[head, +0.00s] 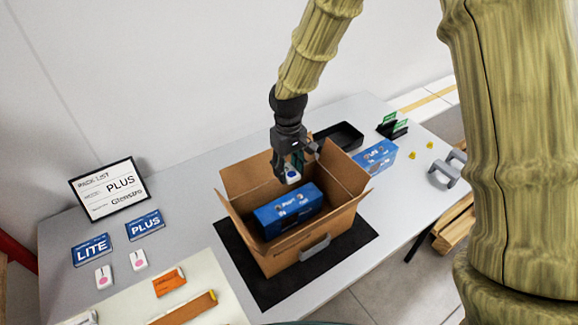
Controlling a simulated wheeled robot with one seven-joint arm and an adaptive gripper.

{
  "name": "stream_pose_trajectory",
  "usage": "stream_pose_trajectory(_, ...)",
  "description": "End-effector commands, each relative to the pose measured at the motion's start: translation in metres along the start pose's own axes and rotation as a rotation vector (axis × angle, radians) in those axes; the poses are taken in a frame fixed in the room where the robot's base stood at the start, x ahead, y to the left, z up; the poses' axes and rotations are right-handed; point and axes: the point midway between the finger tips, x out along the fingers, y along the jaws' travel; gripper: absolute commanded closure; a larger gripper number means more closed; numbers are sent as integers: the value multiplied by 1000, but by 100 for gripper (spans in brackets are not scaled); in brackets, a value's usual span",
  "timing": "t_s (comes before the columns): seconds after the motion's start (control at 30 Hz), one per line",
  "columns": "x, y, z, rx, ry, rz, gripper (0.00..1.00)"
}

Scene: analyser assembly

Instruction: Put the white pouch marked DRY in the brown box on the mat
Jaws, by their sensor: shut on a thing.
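My gripper (291,166) is shut on a small white pouch (292,177) with a blue mark; any lettering on it is too small to read. It holds the pouch over the back part of the open brown box (318,236). The box stands on the black mat (247,272) with its flaps spread outward. A blue carton (288,210) with white print sits inside the box, just in front of the pouch. The box floor behind the carton is mostly hidden.
A blue carton (376,156) and a black tray (341,134) lie behind the box. At left are the pack list sign (109,189), LITE (92,250) and PLUS (145,225) cards, and two white pink-dotted items (138,260). An orange packet (169,282) lies front left.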

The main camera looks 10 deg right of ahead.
Motion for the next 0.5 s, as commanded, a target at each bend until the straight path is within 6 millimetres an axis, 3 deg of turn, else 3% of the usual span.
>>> stream_pose_trajectory(0.5,50,0,0,-1,-1,0,76)
